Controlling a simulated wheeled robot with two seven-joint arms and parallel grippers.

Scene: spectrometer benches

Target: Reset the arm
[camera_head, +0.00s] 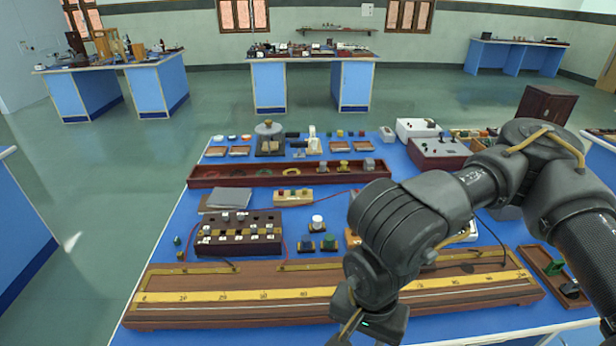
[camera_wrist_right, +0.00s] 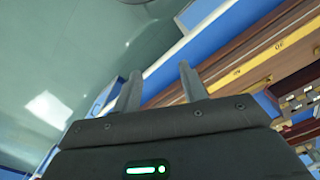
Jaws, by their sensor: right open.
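My right arm (camera_head: 400,225) comes in from the right and bends down over the near part of the blue bench (camera_head: 165,262). My right gripper (camera_head: 345,335) is at the bottom of the head view, at the bench's front edge, and its fingertips are cut off there. In the right wrist view the two fingers of the right gripper (camera_wrist_right: 160,75) are apart with nothing between them. The wooden metre bridge (camera_head: 220,310) with its yellow scale lies partly behind the arm. My left gripper is not in view.
A dark wooden resistance box (camera_head: 240,245), a long red-brown tray (camera_head: 230,182) and several small parts crowd the bench. A green block (camera_head: 554,267) sits in a small tray at right. Other benches (camera_head: 270,85) stand farther back, with open floor (camera_head: 100,170) at left.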

